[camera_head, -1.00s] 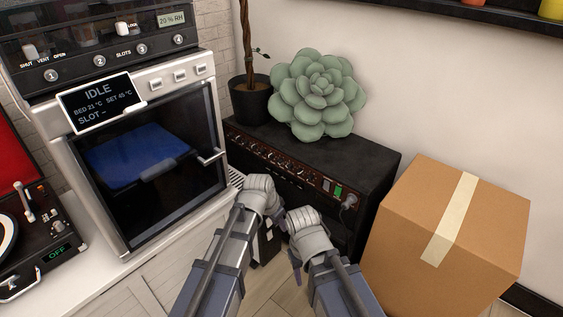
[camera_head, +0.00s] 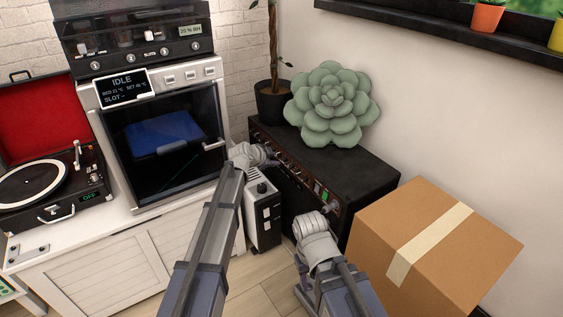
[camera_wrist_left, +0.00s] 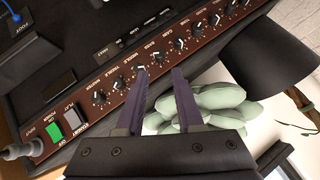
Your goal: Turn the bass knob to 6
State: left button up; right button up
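The black amplifier (camera_head: 370,178) stands by the wall, with a dark red control panel (camera_head: 295,179) along its top front edge.
A large green succulent (camera_head: 332,105) and a dark plant pot (camera_head: 273,101) sit on the amplifier. A cardboard box (camera_head: 377,230) stands close on the right. An oven-like machine (camera_head: 160,190) and an open record player (camera_head: 60,190) are on the left cabinet.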

aim_at(283, 160)
pick_arm(q)
jog(key=b+x, duration=0.4)
jog(key=x, duration=0.3)
jog(key=shift+s, duration=0.1)
jog(key=shift+w+d+f+b, duration=0.2)
jog(key=shift+w+f+b, duration=0.1)
jog(key=shift+w+b, duration=0.05)
jog(key=shift+c, duration=0.3)
grip_shut()
jog(key=shift+r, duration=0.1)
